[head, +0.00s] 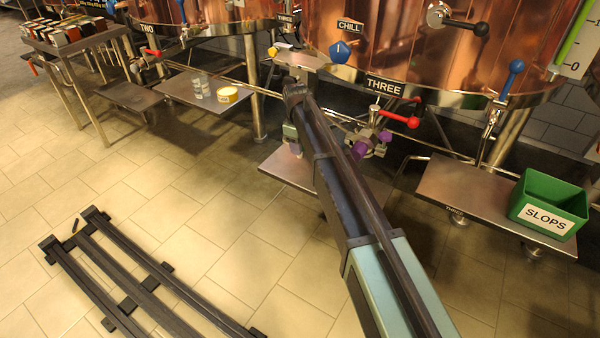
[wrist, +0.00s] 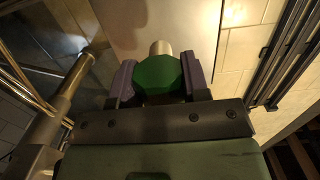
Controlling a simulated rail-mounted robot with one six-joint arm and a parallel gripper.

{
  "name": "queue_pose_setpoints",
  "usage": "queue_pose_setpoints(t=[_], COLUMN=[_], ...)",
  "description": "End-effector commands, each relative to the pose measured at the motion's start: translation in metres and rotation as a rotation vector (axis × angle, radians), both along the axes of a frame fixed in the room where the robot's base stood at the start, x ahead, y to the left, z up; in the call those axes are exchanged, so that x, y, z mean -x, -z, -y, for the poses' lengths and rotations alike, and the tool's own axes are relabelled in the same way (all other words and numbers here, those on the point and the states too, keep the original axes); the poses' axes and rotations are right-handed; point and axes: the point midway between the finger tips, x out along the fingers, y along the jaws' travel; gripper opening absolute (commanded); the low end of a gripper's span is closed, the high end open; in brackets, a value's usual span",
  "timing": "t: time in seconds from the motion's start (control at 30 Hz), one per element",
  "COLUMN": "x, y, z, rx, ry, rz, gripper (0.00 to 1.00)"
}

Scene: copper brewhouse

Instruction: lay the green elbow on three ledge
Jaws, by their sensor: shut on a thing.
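In the wrist view the green elbow (wrist: 158,75) sits between the purple fingers of my gripper (wrist: 158,82), which is shut on it. A short pale metal end (wrist: 160,47) shows beyond its green body. In the head view my gripper (head: 295,148) hangs at the far end of my arm, over or near the grey ledge (head: 278,172) below the THREE plate (head: 385,86). The elbow cannot be made out there. My arm covers part of this ledge. A smooth pale surface (wrist: 190,22) lies beneath the elbow in the wrist view; I cannot tell the gap.
The red-handled valve (head: 400,118) with purple parts is right of my gripper. A green SLOPS bin (head: 548,205) stands on the right-hand ledge (head: 450,188). Cans and a yellow tub (head: 228,95) stand on the left ledge. A metal pipe (wrist: 75,80) runs left of my gripper.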

Motion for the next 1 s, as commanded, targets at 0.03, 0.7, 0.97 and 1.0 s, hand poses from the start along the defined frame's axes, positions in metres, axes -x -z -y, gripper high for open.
queue_pose_setpoints(t=[0.03,0.7,0.97,1.0], x=[0.000,0.000,0.000,0.000], y=[0.005,0.047,0.046,0.046], z=[0.000,0.000,0.000,0.000], rx=[0.000,0.000,0.000,0.000], ry=[0.000,0.000,0.000,0.000], rz=[0.000,0.000,0.000,0.000], gripper=[0.16,0.16,0.68,0.68])
